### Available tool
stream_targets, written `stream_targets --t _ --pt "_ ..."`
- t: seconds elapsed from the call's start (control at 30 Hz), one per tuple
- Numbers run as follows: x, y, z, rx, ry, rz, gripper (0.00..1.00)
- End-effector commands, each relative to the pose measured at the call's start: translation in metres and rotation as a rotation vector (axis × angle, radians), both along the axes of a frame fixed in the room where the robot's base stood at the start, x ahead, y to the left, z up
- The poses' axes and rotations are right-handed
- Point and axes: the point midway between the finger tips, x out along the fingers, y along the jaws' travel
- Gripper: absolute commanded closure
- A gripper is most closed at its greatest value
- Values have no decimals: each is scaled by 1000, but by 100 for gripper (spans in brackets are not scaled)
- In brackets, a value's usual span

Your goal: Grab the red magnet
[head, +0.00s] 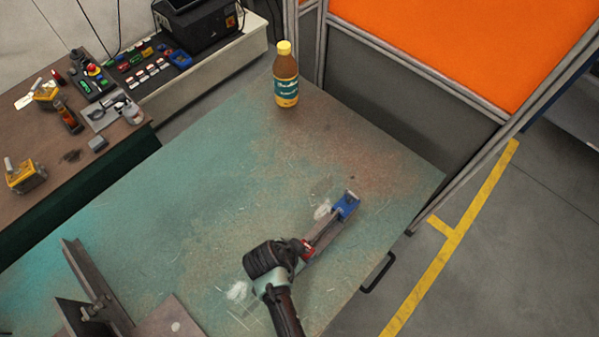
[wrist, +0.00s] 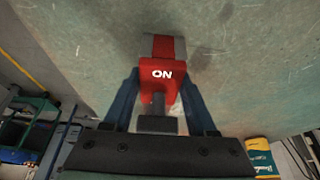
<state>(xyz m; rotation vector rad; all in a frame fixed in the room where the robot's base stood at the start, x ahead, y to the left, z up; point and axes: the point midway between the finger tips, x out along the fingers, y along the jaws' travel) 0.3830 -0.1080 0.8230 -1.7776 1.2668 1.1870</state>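The red magnet (wrist: 160,70) shows in the wrist view, a red block with white "ON" lettering and grey metal at its far end. It lies between the two blue-grey fingers of my gripper (wrist: 160,82). The fingertips are close against both its sides, and I cannot tell whether they press on it. The rest of the magnet is hidden there.
A yellow-capped bottle (head: 286,80) stands at the table's far corner. Steel angle pieces (head: 90,295) lie front left. A bench with tools (head: 60,110) is at left. The table's middle is clear.

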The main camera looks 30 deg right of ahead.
Motion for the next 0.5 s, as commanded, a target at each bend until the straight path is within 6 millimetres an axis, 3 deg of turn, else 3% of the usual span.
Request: stream_targets --t 0.03,0.27,0.5 --pt "0 0 0 0 0 0 56" --pt "0 0 0 0 0 0 98" --pt "0 0 0 1 1 1 100"
